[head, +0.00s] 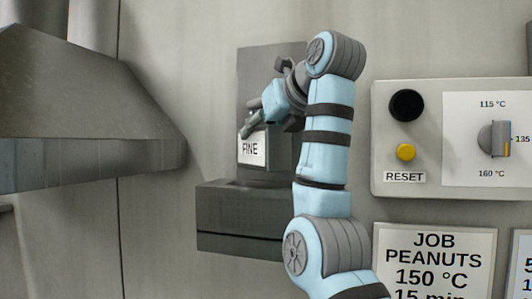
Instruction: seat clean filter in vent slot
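A dark grey wall unit (255,65) has a tall back plate and a wide, box-like lower ledge (238,218). A grey piece with a white label reading FINE (251,151) stands upright at the ledge's top, in front of the back plate. I cannot tell whether it is the clean filter or how deep it sits in a slot. My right gripper (252,120) is at the top edge of this piece, pointing down and left. Its fingers are small and partly hidden, so their opening and grip are unclear. My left gripper is not in view.
A control panel with a black knob (406,105), a yellow RESET button (405,152) and a temperature dial (494,139) is on the right. Below it hangs a JOB PEANUTS sign (436,262). A grey metal hood (75,105) juts out on the left.

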